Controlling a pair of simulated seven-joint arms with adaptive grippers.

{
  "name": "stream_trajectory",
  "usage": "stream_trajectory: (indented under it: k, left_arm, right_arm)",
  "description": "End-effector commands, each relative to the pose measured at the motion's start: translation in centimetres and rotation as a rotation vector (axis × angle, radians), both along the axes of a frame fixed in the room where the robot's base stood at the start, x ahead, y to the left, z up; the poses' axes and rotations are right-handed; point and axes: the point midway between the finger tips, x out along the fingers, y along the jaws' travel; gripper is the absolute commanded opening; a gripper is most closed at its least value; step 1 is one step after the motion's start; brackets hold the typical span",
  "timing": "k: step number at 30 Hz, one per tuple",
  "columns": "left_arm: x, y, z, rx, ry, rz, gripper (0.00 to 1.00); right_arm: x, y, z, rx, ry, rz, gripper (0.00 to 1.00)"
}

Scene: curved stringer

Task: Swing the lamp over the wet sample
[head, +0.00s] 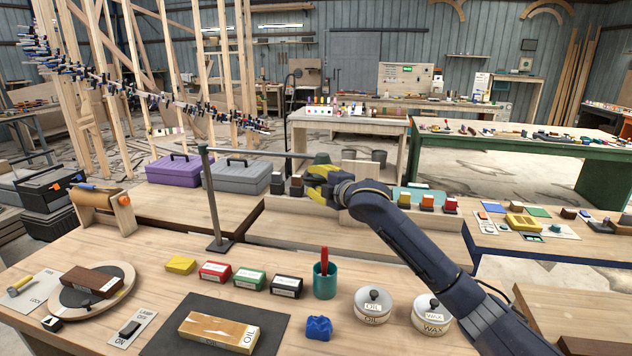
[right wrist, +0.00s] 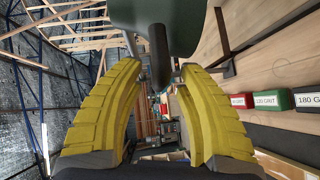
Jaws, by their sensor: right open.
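The lamp has an upright post (head: 213,200) on a flat dark base, a thin horizontal arm (head: 262,154) reaching right, and an olive-green head (head: 322,158) at its end. My right gripper (head: 316,183) is open at the lamp head. In the right wrist view the dark green shade (right wrist: 185,22) fills the top, and a dark rod (right wrist: 158,55) hangs between the open yellow fingertips (right wrist: 158,72); I cannot tell whether they touch it. A light wooden sample labelled OIL (head: 218,330) lies on a dark mat at the front. My left gripper is not in view.
A turntable (head: 118,290) carries a brown block. Grit blocks (head: 249,279), a teal cup (head: 325,284), a blue cloth (head: 318,328) and OIL and WAX tins (head: 373,306) stand behind and right.

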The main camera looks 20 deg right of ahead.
Motion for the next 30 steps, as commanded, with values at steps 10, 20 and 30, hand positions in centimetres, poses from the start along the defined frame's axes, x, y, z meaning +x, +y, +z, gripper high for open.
stream_trajectory:
  k: [10,20,30]
  left_arm:
    - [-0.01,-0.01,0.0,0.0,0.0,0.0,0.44]
    - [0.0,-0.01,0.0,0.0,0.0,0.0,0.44]
    - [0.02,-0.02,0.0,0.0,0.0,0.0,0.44]
  right_arm:
    - [-0.02,0.0,0.02,0.0,0.0,0.0,0.06]
    - [-0.01,-0.03,0.02,0.0,0.0,-0.001,0.0]
    - [-0.31,-0.22,0.02,-0.001,-0.001,-0.01,0.0]
